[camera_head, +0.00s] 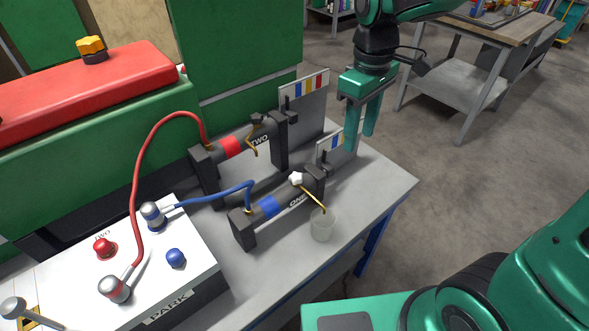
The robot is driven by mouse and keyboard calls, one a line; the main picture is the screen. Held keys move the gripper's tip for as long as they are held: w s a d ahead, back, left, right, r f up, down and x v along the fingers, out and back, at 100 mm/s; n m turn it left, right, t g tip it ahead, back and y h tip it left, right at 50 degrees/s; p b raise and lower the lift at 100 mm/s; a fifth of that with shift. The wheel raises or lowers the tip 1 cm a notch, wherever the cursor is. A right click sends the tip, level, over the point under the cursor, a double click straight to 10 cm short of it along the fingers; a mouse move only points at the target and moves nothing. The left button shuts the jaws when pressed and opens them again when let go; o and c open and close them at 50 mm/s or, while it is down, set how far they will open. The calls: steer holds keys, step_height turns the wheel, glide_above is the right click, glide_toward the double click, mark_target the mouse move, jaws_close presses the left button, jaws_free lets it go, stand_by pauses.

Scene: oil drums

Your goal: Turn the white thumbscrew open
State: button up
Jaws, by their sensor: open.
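The white thumbscrew (296,178) sits on top of the dark cylinder unit marked ONE (277,206), which has a blue band. A thin brass spout runs from near the thumbscrew down to a clear cup (322,225). My gripper (362,126) is green, points down and is open and empty. In the picture it is above and to the right of the thumbscrew, apart from it. One finger partly overlaps the small panel behind unit ONE.
Unit TWO (235,146), with a red band, stands behind unit ONE. Red (136,165) and blue (215,194) hoses lead to a white box (140,264) marked PARK. Upright panels (311,103) stand behind the units. The grey bench top (385,183) is bare at right.

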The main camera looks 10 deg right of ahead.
mark_target(296, 176)
steer(key=w+a+f+n, duration=0.1)
steer(key=a+n, duration=0.4)
steer(key=a, duration=0.8)
steer(key=f, duration=1.1)
steer(key=shift+a+f, duration=0.1)
steer(key=shift+a, duration=0.1)
